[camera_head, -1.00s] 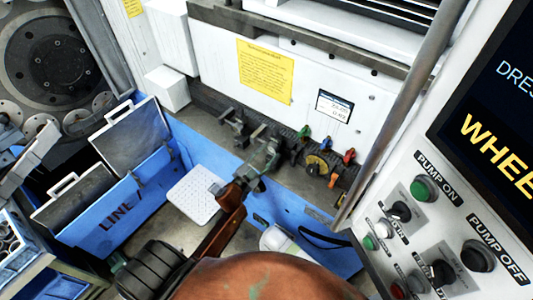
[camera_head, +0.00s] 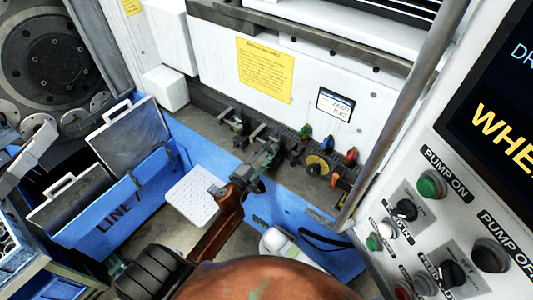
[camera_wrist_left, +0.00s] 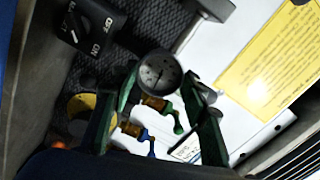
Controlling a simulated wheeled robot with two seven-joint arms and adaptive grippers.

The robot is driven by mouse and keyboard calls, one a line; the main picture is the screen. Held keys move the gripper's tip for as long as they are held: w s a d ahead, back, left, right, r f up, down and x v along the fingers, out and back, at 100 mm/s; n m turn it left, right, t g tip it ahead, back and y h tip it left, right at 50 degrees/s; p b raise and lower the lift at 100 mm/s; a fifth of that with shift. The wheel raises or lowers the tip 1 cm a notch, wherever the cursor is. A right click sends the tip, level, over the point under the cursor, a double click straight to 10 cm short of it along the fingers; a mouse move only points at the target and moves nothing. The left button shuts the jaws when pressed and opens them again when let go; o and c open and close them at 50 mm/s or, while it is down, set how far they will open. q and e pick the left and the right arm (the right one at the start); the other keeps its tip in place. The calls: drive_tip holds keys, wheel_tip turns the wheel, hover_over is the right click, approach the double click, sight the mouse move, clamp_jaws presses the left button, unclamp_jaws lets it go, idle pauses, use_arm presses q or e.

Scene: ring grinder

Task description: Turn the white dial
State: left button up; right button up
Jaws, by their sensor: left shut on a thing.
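The white dial (camera_wrist_left: 158,72) shows in the left wrist view as a small round gauge with a pale face and a dark rim. My left gripper (camera_wrist_left: 160,92) has its dark green fingers on either side of it and is shut on it. In the head view my left gripper (camera_head: 264,163) is at the front ledge of the white machine, and the dial is hidden there by the gripper. My right gripper is not in view.
Small coloured valve handles (camera_head: 350,156) stand to the right of my left gripper. A black ON/OFF switch (camera_wrist_left: 88,25) shows in the left wrist view. A small display (camera_head: 335,104) is on the white machine. A control panel (camera_head: 408,240) and a grey post bound the right side.

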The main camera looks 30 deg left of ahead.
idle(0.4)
use_arm(q)
drive_tip(key=o, duration=1.2)
drive_tip(key=shift+c, duration=0.2)
drive_tip(key=s, duration=1.2)
drive_tip(key=shift+a, duration=0.35)
